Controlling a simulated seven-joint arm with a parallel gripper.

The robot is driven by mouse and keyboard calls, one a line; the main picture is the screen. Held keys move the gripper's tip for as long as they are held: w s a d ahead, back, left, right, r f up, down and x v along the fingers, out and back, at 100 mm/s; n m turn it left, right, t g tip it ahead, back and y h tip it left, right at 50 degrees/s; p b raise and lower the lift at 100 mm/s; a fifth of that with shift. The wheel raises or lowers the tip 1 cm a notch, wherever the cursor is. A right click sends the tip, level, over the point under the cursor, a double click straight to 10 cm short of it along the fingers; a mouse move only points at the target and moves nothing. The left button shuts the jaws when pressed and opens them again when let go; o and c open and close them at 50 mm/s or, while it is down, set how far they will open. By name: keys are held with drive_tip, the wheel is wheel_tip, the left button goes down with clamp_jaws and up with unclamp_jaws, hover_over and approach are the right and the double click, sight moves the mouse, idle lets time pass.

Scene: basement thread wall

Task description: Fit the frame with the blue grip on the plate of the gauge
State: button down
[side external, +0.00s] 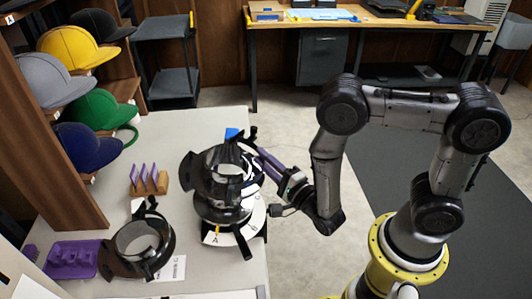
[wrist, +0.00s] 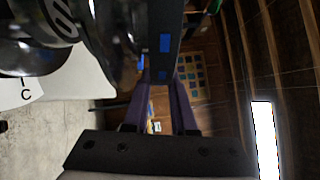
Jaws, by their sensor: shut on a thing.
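My gripper (side external: 245,145) is shut on the black curved frame (side external: 204,178) at its blue grip (side external: 232,133). In the wrist view, the purple fingertips (wrist: 163,80) close on the dark frame part with blue patches (wrist: 165,43). The frame is over the gauge (side external: 222,212), a round dark body on a white lettered disc. The plate of the gauge is mostly hidden behind the frame. I cannot tell whether the frame touches it or is seated.
A second black ring-shaped frame (side external: 142,247) lies at the table's front left, beside a purple tray (side external: 62,270). A wooden block with purple cards (side external: 148,182) stands behind it. A shelf of caps (side external: 75,45) borders the left. The back of the pale table (side external: 200,125) is clear.

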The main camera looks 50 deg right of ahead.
wheel_tip(320, 180, down, 7)
drive_tip(key=shift+w+a, duration=0.45)
drive_tip(key=shift+w+a+f, duration=0.1)
drive_tip(key=shift+a+f, duration=0.05)
drive_tip(key=shift+f, duration=0.2)
idle(1.0)
drive_tip(key=shift+f, duration=0.3)
drive_tip(key=c, duration=0.6)
unclamp_jaws()
drive_tip(key=shift+c, duration=0.2)
drive_tip(key=shift+f, duration=0.1)
